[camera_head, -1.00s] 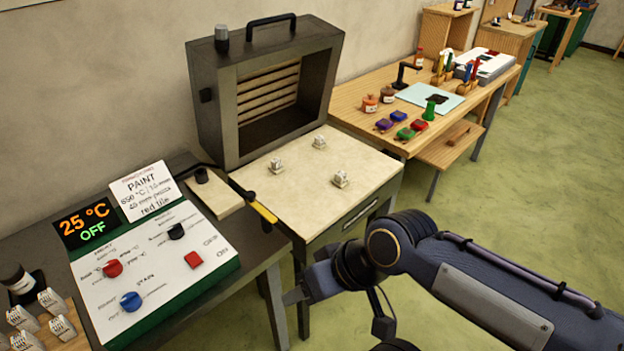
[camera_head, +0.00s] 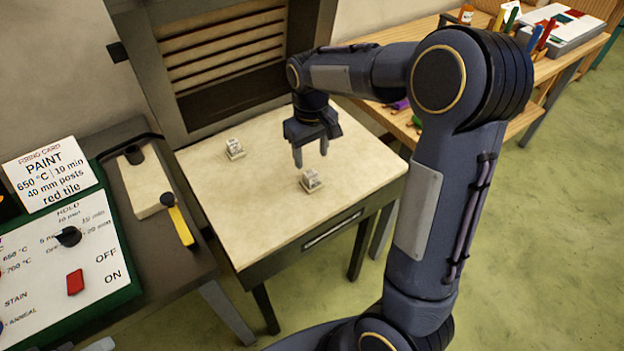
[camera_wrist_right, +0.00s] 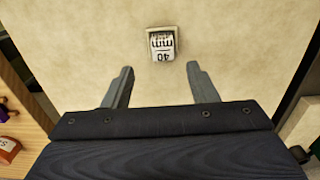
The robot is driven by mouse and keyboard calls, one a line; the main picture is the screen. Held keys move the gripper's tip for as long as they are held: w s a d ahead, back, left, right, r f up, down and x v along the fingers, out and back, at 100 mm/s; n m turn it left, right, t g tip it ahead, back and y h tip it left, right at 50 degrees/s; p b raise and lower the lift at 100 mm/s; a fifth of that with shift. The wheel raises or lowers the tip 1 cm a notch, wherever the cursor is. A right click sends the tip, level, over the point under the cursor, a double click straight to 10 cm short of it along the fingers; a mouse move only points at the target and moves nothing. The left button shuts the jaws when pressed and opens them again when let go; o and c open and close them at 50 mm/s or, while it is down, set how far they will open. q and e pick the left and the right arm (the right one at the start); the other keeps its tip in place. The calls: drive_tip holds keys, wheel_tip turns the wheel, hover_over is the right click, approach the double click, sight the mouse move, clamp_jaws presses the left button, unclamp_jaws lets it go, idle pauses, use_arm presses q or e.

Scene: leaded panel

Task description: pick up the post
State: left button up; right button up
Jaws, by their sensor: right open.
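A small pale post (camera_head: 311,181) stands on the cream top of the kiln table, near its front right. In the right wrist view, a post marked 40 mm (camera_wrist_right: 162,44) sits just beyond the gap between my fingertips. A second post (camera_head: 235,149) stands farther left. My right gripper (camera_head: 310,157) points down above the table, open and empty, with the near post just in front of it in the head view. Its two fingers (camera_wrist_right: 160,82) are spread apart in the wrist view. A third post seen earlier is hidden, probably behind my right gripper. My left gripper is not in view.
The kiln (camera_head: 225,60) with its slatted opening stands behind the table top. A control panel (camera_head: 75,250) and a yellow-handled tool (camera_head: 179,222) are to the left. A wooden bench (camera_head: 445,50) with coloured items is at the right. The table front is clear.

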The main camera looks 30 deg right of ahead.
sight(311, 174)
drive_tip(key=f, duration=0.5)
drive_tip(key=shift+s+a+f, duration=0.15)
drive_tip(key=shift+s+f, duration=0.05)
drive_tip(key=shift+s, duration=0.1)
drive_tip(key=c, duration=1.1)
drive_tip(key=shift+r, duration=0.15)
